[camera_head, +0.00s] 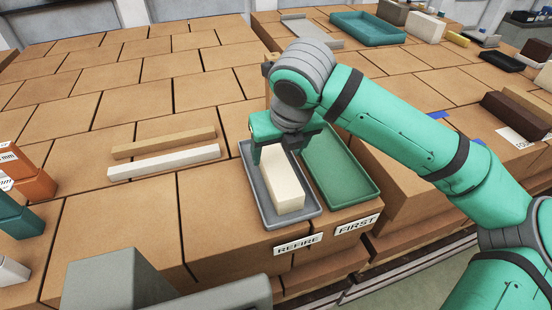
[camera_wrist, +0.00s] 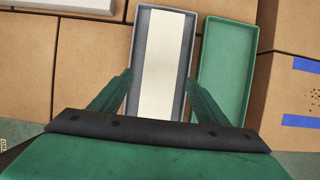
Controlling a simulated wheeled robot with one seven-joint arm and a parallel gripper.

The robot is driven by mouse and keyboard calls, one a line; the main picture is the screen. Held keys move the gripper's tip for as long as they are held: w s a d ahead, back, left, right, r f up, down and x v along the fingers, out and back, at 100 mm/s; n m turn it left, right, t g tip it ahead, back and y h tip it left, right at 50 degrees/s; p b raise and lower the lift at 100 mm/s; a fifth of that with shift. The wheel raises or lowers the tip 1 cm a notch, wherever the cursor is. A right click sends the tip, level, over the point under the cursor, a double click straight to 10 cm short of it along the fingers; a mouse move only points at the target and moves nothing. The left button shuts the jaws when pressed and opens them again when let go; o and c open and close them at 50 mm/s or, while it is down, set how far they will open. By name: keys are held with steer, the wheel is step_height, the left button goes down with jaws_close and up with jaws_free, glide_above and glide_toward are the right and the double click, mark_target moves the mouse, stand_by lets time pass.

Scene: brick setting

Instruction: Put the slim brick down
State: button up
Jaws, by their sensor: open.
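A slim cream brick (camera_head: 284,188) lies flat lengthwise in the grey tray (camera_head: 258,200), above the label REFIRE. It also shows in the wrist view (camera_wrist: 164,50), inside the tray's rim (camera_wrist: 137,42). My gripper (camera_head: 284,150) is open over the far end of the brick. In the wrist view my gripper's (camera_wrist: 160,80) two fingers stand apart, one on each side of the brick, with visible gaps to it. The head view hides the brick's far end behind my gripper.
An empty green tray (camera_head: 361,185), above the label FIRST, stands right beside the grey one. A white bar (camera_head: 165,162) and a tan bar (camera_head: 165,143) lie to the left. Orange boxes (camera_head: 30,178) stand at the left edge. The far left surface is clear.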

steer(key=shift+v, duration=2.75)
steer(key=shift+w, duration=0.15)
